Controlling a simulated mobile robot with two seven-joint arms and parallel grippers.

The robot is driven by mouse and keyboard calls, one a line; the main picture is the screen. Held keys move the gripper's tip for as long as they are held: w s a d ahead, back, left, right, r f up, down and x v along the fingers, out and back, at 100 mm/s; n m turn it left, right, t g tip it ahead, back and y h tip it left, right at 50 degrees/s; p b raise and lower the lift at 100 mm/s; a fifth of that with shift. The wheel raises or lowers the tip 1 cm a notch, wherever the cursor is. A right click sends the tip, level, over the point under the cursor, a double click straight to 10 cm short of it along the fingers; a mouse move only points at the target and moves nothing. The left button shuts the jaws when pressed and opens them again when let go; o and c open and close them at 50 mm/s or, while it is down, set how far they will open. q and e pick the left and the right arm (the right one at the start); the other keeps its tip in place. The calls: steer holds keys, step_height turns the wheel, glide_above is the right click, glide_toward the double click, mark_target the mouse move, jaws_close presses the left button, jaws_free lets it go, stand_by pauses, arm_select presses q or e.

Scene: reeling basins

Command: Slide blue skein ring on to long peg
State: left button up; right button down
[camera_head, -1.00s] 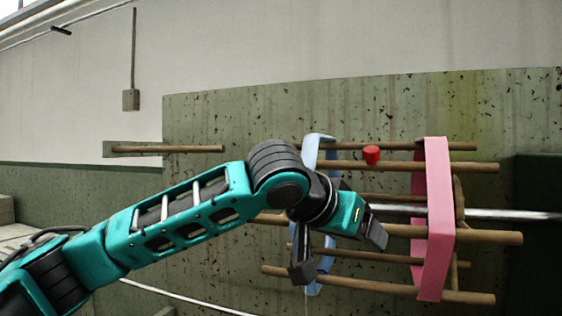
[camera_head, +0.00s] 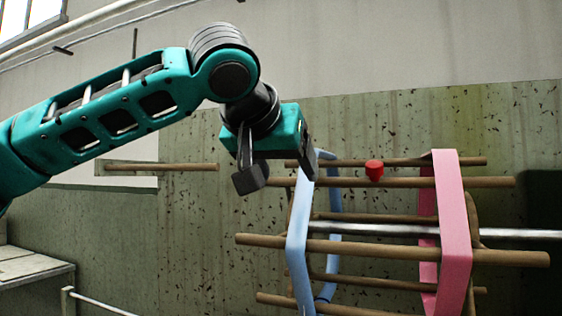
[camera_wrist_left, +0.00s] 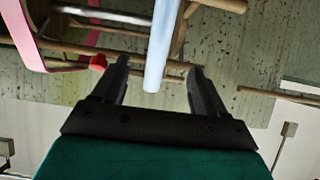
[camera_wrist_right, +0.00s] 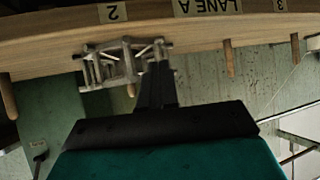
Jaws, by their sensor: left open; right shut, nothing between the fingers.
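The blue skein ring (camera_head: 298,235) hangs around the wooden bars of a reel, toward its left end. My left gripper (camera_head: 279,172) is open at the ring's upper left. In the left wrist view the blue ring (camera_wrist_left: 161,45) shows between the two open fingers (camera_wrist_left: 159,68), with no grip on it. A single wooden peg (camera_head: 180,167) sticks out at the left of the wall panel; I cannot tell whether it is the long peg. My right gripper (camera_wrist_right: 157,88) is shut and empty, and shows only in the right wrist view.
A pink ring (camera_head: 453,225) hangs on the reel's right part. A red knob (camera_head: 374,170) sits by the upper bars, and a metal shaft (camera_head: 400,229) runs through. A wooden rail (camera_wrist_right: 215,28) with labels, pegs and a metal fitting (camera_wrist_right: 110,66) lies before my right gripper.

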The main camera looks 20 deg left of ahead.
mark_target(302, 196)
arm_select(q)
steer(key=shift+p+x, duration=0.35)
steer(key=shift+x, duration=4.95)
steer(key=c, duration=1.3)
steer(key=shift+c, duration=0.2)
